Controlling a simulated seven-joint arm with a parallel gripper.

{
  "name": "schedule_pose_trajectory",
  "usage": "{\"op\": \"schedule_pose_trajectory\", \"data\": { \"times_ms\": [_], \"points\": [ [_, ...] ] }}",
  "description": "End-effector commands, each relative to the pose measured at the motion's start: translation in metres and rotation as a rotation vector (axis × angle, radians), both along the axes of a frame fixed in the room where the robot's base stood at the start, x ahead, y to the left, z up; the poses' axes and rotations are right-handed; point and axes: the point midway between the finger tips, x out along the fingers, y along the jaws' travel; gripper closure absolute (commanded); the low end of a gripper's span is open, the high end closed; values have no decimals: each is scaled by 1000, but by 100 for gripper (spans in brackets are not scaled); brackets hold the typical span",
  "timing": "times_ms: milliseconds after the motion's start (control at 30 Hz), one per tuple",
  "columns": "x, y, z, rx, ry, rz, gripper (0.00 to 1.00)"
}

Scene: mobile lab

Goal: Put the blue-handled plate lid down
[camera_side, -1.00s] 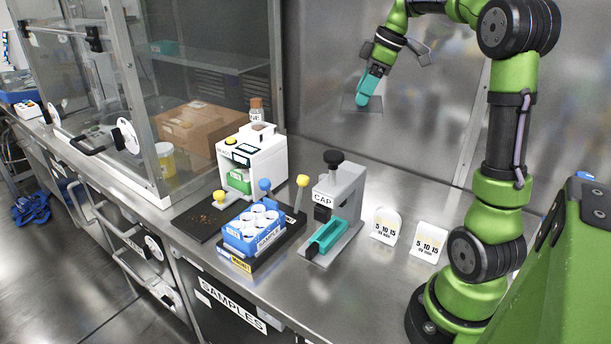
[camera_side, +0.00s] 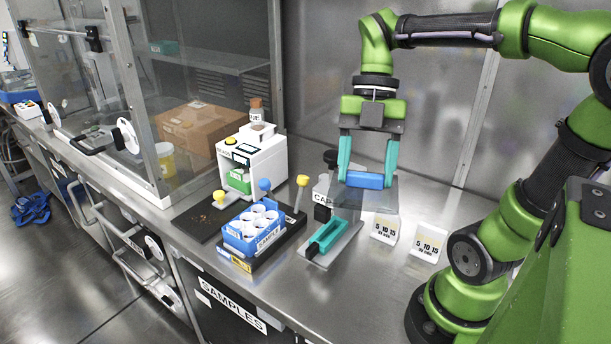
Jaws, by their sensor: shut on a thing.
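My gripper (camera_side: 366,178) points down with its teal fingers on either side of a blue handle (camera_side: 365,181), shut on it. The handle belongs to a clear, see-through plate lid (camera_side: 382,196), which hangs under the fingers. In the picture the lid overlaps the grey CAP device (camera_side: 335,228) and the metal bench behind it. The lid appears held up in the air; its exact height above the bench is hard to tell.
A blue rack of white tubes (camera_side: 255,228) stands on a dark base, left of the CAP device. A white machine (camera_side: 252,160) stands behind it. Two small white marked cards (camera_side: 385,229) (camera_side: 429,243) stand on the bench (camera_side: 330,283) at right.

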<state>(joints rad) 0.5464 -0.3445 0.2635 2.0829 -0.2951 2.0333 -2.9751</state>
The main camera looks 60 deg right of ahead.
Motion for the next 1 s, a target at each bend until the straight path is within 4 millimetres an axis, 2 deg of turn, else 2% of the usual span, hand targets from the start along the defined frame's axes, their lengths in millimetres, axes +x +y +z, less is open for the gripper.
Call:
{"op": "schedule_pose_trajectory", "data": {
  "times_ms": [167,500,600,1000],
  "points": [
    [-1,-1,-38,2,4,-7,71],
    [-1,0,-140,8,9,-8,71],
    [-1,0,-160,6,6,-6,71],
    [0,0,-209,5,1,-4,71]
  ]
}}
